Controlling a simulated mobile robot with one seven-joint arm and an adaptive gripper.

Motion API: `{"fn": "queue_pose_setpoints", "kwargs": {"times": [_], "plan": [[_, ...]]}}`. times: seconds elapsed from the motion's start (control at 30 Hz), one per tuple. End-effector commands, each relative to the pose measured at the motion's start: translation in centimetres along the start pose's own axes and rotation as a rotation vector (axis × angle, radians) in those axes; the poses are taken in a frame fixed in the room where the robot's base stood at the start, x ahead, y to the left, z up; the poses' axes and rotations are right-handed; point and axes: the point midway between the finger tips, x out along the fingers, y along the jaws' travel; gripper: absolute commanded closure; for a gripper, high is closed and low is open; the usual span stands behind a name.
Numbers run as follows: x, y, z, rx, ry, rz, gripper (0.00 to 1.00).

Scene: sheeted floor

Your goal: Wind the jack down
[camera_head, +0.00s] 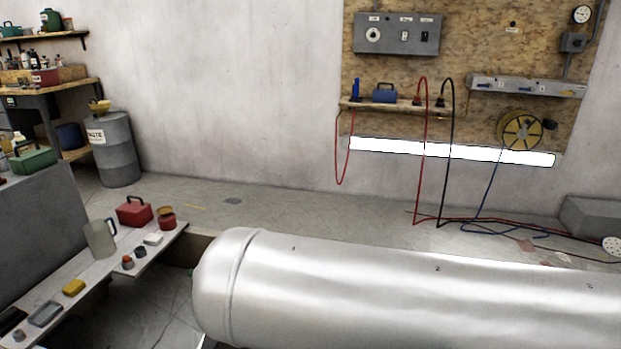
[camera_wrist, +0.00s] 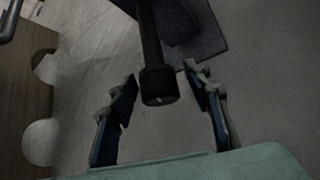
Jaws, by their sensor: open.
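In the wrist view, my gripper (camera_wrist: 161,76) is open, with one finger on each side of a dark bar with a thicker round end (camera_wrist: 158,88). The bar comes down from the top edge, and clear gaps show between its end and both fingers. It looks like a handle, perhaps of the jack, but its far end is out of the picture. A dark blocky shape (camera_wrist: 178,22) lies behind it on a dark flat plate (camera_wrist: 207,46). I cannot tell whether these belong to the jack. Neither the jack nor my gripper shows in the head view.
A large silver tank (camera_head: 400,290) fills the lower right of the head view. A low bench (camera_head: 105,262) with a jug, tins and boxes stands left. A grey drum (camera_head: 115,155) stands behind it. Hoses (camera_head: 475,220) lie by the wall. A brown notched board (camera_wrist: 28,105) is left in the wrist view.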

Motion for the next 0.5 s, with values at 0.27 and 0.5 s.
{"fn": "queue_pose_setpoints", "kwargs": {"times": [0.27, 0.5], "plan": [[0.16, 0.02, -0.17, 0.139, 0.0, 0.129, 0.55], [0.0, 0.15, -0.05, 0.141, 0.001, 0.13, 0.55]]}}
